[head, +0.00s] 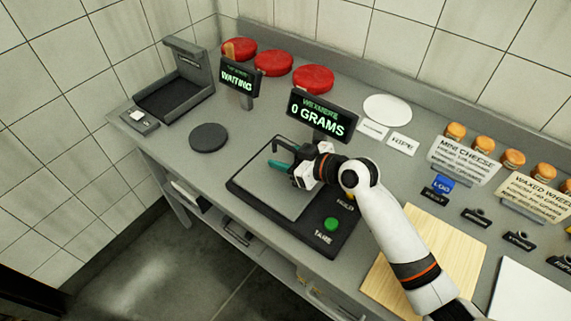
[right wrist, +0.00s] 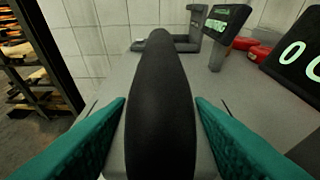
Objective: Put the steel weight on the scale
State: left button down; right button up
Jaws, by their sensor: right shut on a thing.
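The scale has a grey plate (head: 258,192), a dark base with a green TARE button (head: 331,224), and a display (head: 320,117) reading 0 GRAMS. My right gripper (head: 279,165), with teal fingers, is over the plate. In the right wrist view, it is shut on a long, dark, rounded thing (right wrist: 160,110). A thin, dark, bent outline (head: 290,143) shows beside the gripper in the head view. I cannot tell whether the held thing is the steel weight, or whether it touches the plate. No other steel weight is clearly visible. My left gripper is not in view.
A round dark pad (head: 208,137) lies left of the scale. A WAITING display (head: 237,82), dark tray (head: 174,97) and red cheese wheels (head: 274,63) stand behind. A wooden board (head: 381,269), small cheeses and sign cards (head: 464,160) are at right.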

notch_tip(320, 180, down, 3)
jog(key=shift+f, duration=0.1)
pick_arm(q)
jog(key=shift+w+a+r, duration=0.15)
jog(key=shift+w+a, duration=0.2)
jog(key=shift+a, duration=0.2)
pick_arm(e)
jog(key=shift+f, duration=0.1)
jog(key=o, duration=1.3)
jog(key=shift+f, duration=0.1)
jog(key=shift+o, duration=0.2)
